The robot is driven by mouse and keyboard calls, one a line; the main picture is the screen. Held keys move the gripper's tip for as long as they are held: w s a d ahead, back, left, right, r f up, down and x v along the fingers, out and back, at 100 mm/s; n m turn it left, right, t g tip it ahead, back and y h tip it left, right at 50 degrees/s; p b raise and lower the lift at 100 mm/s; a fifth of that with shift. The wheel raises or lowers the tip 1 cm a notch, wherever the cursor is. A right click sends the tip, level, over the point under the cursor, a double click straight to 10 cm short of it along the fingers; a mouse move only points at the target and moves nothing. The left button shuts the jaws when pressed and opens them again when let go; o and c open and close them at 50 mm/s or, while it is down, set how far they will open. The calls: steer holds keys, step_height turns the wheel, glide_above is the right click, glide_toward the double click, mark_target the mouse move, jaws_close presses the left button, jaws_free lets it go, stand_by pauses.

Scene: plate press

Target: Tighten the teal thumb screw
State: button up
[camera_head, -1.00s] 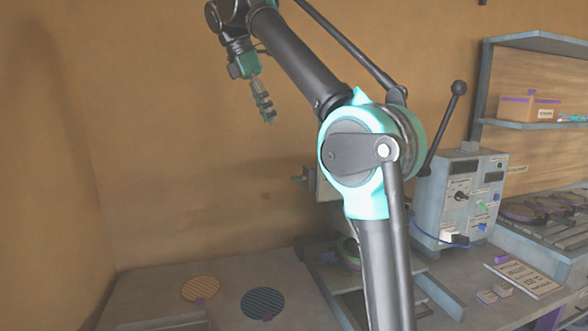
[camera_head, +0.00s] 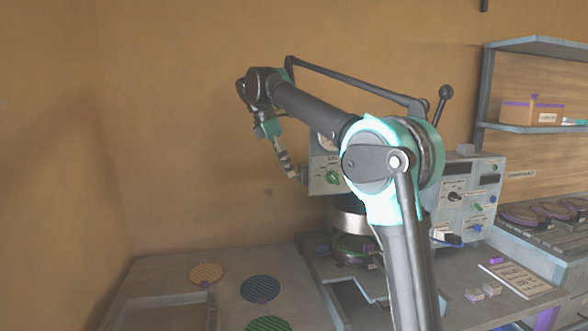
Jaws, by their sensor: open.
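My gripper (camera_head: 290,170) hangs down and to the right from my teal wrist. It is open and empty, seen small and from the side. Its fingertips are close in the picture to the left edge of the press's grey box (camera_head: 322,188); I cannot tell the gap in depth. A green knob (camera_head: 333,177) sits on the front of that box, below a partly hidden round gauge. I cannot make out the teal thumb screw for certain. My arm hides the right part of the press. A metal cylinder (camera_head: 347,217) shows below the box.
Orange (camera_head: 206,273), dark blue (camera_head: 260,289) and green (camera_head: 270,325) striped discs lie on the bench. A tray (camera_head: 150,312) is at front left. A control box (camera_head: 470,190) and a rack of discs (camera_head: 540,214) stand right. A shelf (camera_head: 530,128) is above.

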steer(key=shift+f, duration=0.2)
steer(key=c, duration=1.2)
steer(key=shift+o, duration=0.2)
